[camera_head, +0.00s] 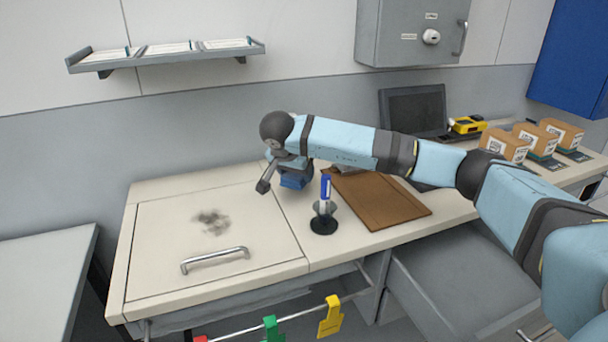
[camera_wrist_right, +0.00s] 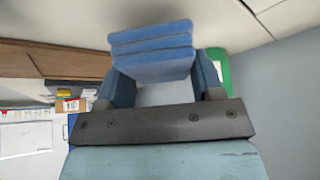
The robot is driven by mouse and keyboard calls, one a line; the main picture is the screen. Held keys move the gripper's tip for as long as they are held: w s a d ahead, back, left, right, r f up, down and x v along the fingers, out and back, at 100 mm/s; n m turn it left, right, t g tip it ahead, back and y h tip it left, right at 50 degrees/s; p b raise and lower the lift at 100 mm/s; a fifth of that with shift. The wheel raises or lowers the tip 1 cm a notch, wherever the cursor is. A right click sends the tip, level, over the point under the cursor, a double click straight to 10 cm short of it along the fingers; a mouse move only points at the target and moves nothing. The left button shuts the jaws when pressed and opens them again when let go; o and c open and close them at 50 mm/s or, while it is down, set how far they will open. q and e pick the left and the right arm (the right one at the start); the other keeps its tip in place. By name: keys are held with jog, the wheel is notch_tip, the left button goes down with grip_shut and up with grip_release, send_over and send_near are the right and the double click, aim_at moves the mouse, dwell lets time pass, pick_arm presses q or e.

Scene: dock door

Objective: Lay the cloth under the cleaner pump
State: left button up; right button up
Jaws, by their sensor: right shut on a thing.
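A folded blue cloth (camera_wrist_right: 152,52) is between the fingers of my right gripper (camera_wrist_right: 163,82) in the right wrist view. The cloth also shows as a small blue block (camera_head: 292,182) under my right wrist in the head view, near the back of the counter. The right gripper (camera_head: 290,167) is shut on it and points down; I cannot tell whether the cloth touches the counter. No cleaner pump is clearly seen. A green thing (camera_wrist_right: 218,66), partly hidden behind the gripper in the right wrist view, may be part of it. My left gripper is out of view.
A dark smudge (camera_head: 211,221) marks the pale panel with a metal handle (camera_head: 215,259). A black holder (camera_head: 323,222) with a blue-and-white marker stands right of the cloth. A brown board (camera_head: 385,203) lies beyond it. Cardboard boxes (camera_head: 505,146) stand at the right. The panel is otherwise bare.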

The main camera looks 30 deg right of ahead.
jog(key=shift+w+d+f, duration=0.4)
jog(key=shift+w+d, duration=0.05)
jog(key=shift+d, duration=0.3)
jog(key=w+d+f, duration=0.1)
jog(key=d+f, duration=0.1)
jog(key=shift+w+d+f, duration=0.25)
jog(key=shift+w+d, duration=0.15)
jog(key=shift+a, duration=0.1)
jog(key=o, duration=1)
jog(key=shift+f, duration=0.1)
